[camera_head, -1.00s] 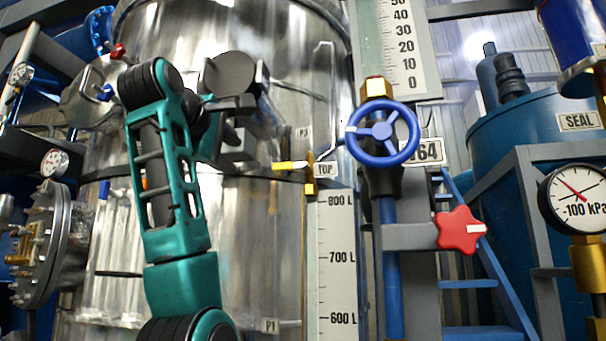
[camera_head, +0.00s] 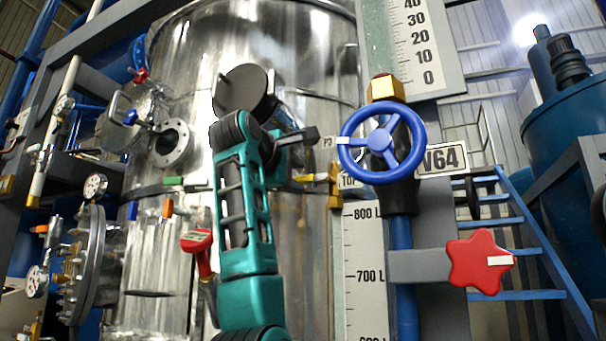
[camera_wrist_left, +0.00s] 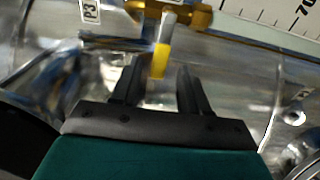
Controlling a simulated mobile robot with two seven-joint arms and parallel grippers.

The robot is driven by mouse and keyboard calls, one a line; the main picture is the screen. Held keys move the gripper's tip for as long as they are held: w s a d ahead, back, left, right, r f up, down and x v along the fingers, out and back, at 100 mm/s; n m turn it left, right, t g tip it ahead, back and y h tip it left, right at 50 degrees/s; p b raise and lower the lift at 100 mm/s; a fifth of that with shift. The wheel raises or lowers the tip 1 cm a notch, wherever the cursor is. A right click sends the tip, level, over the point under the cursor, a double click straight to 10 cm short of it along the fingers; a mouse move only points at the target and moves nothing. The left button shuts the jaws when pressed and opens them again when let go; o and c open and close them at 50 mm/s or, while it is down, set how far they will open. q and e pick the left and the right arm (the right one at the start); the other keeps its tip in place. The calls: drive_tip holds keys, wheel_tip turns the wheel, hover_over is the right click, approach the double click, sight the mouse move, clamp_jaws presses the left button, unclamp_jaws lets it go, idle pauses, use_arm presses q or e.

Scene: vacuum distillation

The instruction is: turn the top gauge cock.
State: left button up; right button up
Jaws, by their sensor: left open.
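The top gauge cock (camera_head: 335,186) is a brass fitting beside a partly hidden TOP label, above the litre scale. Its yellow handle (camera_head: 304,178) points left, with its left end close to my teal left arm. In the left wrist view the brass body (camera_wrist_left: 190,15) is at the top, and the yellow-tipped handle (camera_wrist_left: 160,60) hangs down toward the gap between my fingers. My left gripper (camera_wrist_left: 160,84) is open, with one finger on each side of the handle's line. In the head view the gripper (camera_head: 312,135) is partly hidden and sits just above the handle. My right gripper is not in view.
A blue handwheel (camera_head: 381,143) stands close to the right of the cock, with a red star knob (camera_head: 480,262) below it. The shiny steel vessel (camera_head: 160,270) is behind my arm. A red-handled device (camera_head: 197,243) is left of my arm.

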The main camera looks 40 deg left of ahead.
sight(301, 179)
use_arm(q)
drive_tip(key=shift+p+x, duration=0.45)
drive_tip(key=shift+x, duration=1.6)
drive_tip(key=shift+c, duration=0.3)
clamp_jaws()
